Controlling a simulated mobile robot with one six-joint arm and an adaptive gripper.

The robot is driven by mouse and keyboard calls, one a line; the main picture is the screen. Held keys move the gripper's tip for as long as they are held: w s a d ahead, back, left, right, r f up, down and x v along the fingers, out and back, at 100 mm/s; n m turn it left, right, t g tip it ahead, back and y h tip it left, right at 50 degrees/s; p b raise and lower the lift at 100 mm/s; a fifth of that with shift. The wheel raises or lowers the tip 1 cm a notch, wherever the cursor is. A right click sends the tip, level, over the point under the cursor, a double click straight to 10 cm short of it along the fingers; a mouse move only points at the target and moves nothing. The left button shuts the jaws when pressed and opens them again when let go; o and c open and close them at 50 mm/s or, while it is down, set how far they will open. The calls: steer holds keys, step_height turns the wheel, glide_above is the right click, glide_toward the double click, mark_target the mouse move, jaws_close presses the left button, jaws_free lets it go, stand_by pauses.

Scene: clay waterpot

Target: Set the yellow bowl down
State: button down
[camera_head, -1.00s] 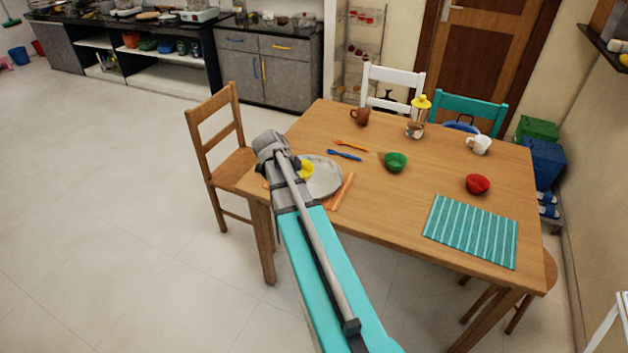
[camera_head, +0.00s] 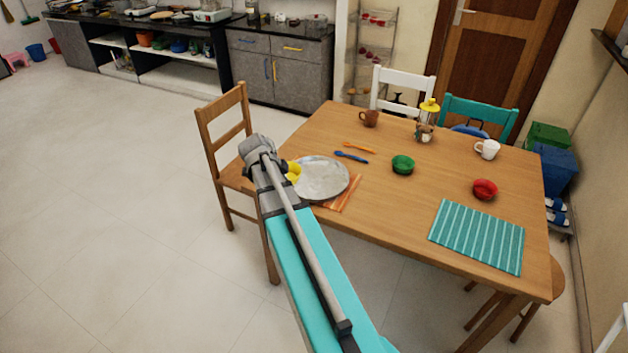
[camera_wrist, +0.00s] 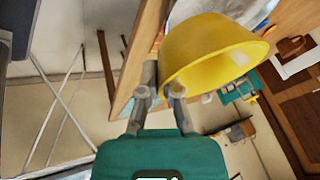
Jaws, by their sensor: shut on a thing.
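The yellow bowl (camera_wrist: 212,50) is large in the wrist view, tilted, with its rim side facing right and down in the picture. My gripper (camera_wrist: 160,92) is shut on the bowl's edge. In the head view only a small part of the yellow bowl (camera_head: 294,172) shows past my arm, at the left end of the wooden table (camera_head: 420,205), beside the grey-white plate (camera_head: 322,180). My arm hides the gripper and most of the bowl there. I cannot tell whether the bowl touches the table.
The plate lies partly on an orange striped mat (camera_head: 345,194). Blue (camera_head: 351,156) and orange (camera_head: 360,147) utensils, a green bowl (camera_head: 403,165) and a red bowl (camera_head: 485,189) are on the table. A wooden chair (camera_head: 228,135) stands close on the left. The table's middle front is clear.

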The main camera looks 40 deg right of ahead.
mark_target(293, 174)
steer(key=shift+w, duration=0.1)
steer(key=s, duration=0.1)
steer(key=s+r+p, duration=0.1)
steer(key=s, duration=0.1)
steer(key=shift+s+a+m+g, duration=0.15)
steer(key=shift+s+m+g, duration=0.05)
steer(key=shift+m+g, duration=0.2)
steer(key=shift+w, duration=0.1)
steer(key=w+d+f+b, duration=0.1)
steer(key=w+d, duration=0.1)
steer(key=w+d+f+b, duration=0.3)
steer(key=w+d, duration=0.1)
steer(key=w, duration=0.1)
steer(key=shift+d+f, duration=0.2)
steer(key=shift+d, duration=0.1)
steer(key=f+b, duration=0.1)
steer(key=w+d+f+b, duration=0.1)
steer(key=f+b, duration=0.1)
steer(key=shift+w+d+f+b, duration=0.2)
steer(key=shift+w+d+b, duration=0.1)
steer(key=shift+b, duration=0.1)
steer(key=shift+w+d+f+b, duration=0.4)
steer(key=shift+d+f+b, duration=0.05)
steer(key=shift+f+b, duration=0.15)
